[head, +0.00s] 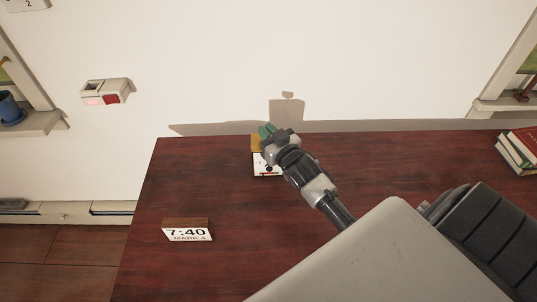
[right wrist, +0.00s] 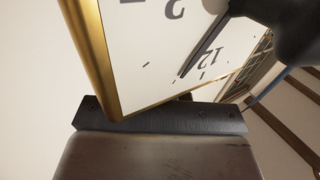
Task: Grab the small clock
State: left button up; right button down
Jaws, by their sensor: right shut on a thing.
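The small clock (head: 257,144) has a gold frame and a white face. It is at the back edge of the dark red table, partly hidden by my right gripper (head: 272,139). The gripper is shut on the clock's upper part. In the right wrist view the clock (right wrist: 165,50) fills the middle, its white face with black numerals turned upside down and its gold frame close to the dark finger pad. I cannot tell whether its base touches the table. My left gripper is not in view.
Books (head: 518,150) lie at the far right. The white wall (head: 330,60) is close behind the table. The left part of the tabletop is mostly clear.

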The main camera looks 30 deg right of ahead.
jog(key=shift+r, duration=0.25)
